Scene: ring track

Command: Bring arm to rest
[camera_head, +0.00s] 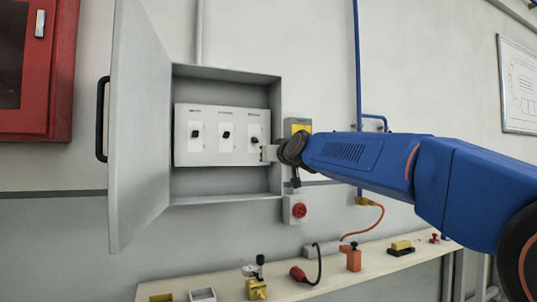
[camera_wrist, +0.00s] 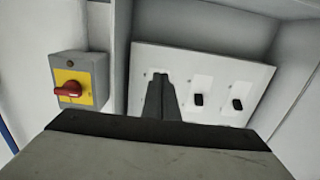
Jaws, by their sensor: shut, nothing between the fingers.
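My blue arm reaches in from the right in the head view. My gripper (camera_head: 265,153) is at the right switch of the panel inside an open grey cabinet (camera_head: 225,185). In the wrist view my gripper (camera_wrist: 161,78) is shut, its dark fingers together in front of the white switch panel (camera_wrist: 218,70). Two black switches, the middle one (camera_wrist: 198,99) and the left one (camera_wrist: 237,104), show there. The right switch (camera_head: 254,141) shows in the head view, close to my fingertips; I cannot tell whether they touch it.
The grey cabinet door (camera_head: 137,130) stands open at the left. A red socket (camera_head: 299,210) is below. A shelf (camera_head: 330,277) with several fittings runs underneath. A red cabinet (camera_head: 45,70) hangs far left.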

